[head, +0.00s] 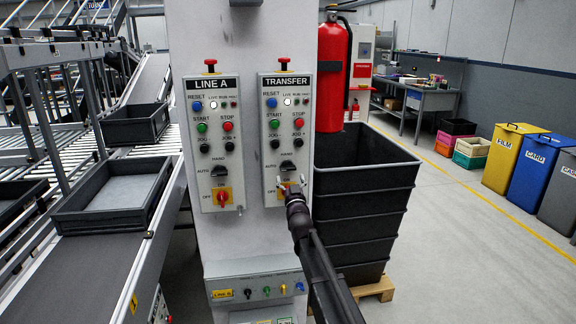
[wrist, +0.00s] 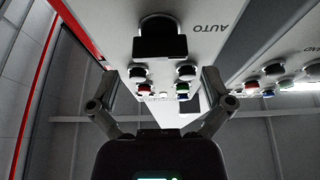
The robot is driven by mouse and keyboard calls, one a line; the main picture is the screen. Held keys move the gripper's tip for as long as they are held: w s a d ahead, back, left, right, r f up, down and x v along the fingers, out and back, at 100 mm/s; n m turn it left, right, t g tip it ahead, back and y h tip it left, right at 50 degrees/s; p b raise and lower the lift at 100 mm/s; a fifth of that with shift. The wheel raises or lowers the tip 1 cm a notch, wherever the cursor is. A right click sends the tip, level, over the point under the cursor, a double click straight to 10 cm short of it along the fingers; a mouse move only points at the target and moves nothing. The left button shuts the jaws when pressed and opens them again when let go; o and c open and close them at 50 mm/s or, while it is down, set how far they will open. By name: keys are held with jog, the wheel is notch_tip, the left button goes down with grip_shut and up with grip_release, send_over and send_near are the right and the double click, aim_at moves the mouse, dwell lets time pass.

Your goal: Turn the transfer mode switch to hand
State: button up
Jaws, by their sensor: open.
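The TRANSFER panel (head: 286,95) is on the right side of the pale column. Its black mode switch (head: 288,166) sits below the jog buttons, with AUTO printed to its left. In the wrist view, turned upside down, the black switch knob (wrist: 160,38) is large near the top, beside the AUTO label. Which way the knob points is hard to tell. My gripper (head: 291,186) is just below the switch, in front of the panel's red and yellow ON/OFF switch, partly hiding it. In the wrist view my gripper (wrist: 158,80) is open and empty, its fingers apart either side of the knob's line.
The similar LINE A panel (head: 214,140) is close on the left, with its own selector. Buttons sit just above the mode switch. A lower control box (head: 258,288) juts out below. Stacked dark bins (head: 365,180) and a fire extinguisher (head: 333,75) stand to the right.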

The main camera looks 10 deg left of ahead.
aim_at(288, 167)
jog(key=shift+p+x, duration=0.7)
jog(key=shift+x, duration=1.75)
jog(key=shift+s, duration=0.1)
jog(key=c, duration=0.9)
